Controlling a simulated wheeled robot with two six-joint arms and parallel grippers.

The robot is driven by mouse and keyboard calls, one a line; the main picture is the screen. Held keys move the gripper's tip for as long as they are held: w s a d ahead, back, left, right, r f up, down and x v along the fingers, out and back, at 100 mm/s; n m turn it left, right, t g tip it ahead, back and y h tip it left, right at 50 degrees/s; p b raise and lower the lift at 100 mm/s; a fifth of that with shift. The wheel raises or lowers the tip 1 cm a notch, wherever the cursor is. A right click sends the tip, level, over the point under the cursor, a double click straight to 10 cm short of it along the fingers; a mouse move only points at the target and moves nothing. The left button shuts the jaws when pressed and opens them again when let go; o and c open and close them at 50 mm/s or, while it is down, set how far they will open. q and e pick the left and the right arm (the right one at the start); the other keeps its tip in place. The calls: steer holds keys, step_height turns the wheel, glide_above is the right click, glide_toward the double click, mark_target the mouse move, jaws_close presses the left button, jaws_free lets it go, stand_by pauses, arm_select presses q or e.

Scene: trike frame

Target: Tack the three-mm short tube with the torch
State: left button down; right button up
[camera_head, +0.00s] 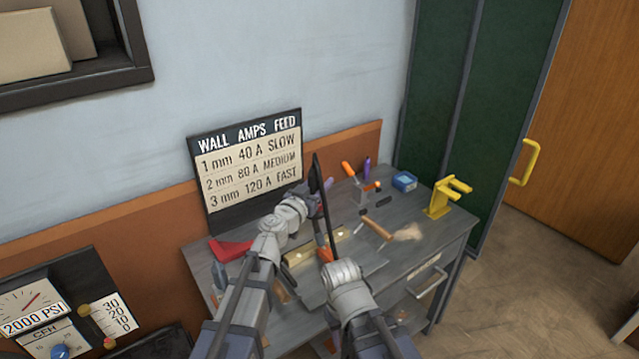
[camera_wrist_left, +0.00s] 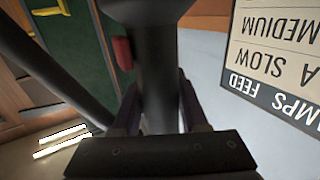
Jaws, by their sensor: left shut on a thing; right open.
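The torch (camera_head: 318,172) is a long dark body standing nearly upright over the bench. My left gripper (camera_head: 315,200) is shut on it. In the left wrist view the torch's thick black handle (camera_wrist_left: 160,75) sits between the two jaws, with a red button (camera_wrist_left: 122,52) on its side. My right gripper (camera_head: 328,262) is open and low over the front of the bench, close to an orange part whose identity is unclear. Brass-coloured pieces (camera_head: 300,257) lie on the bench beside the grippers. I cannot tell which piece is the three-mm short tube; my arms hide part of that area.
The wall chart (camera_head: 250,165) lists 3 mm, 120 A, fast. A gauge panel (camera_head: 55,310) stands at the left.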

step_height(320, 180, up, 7)
steer(key=p, duration=0.7)
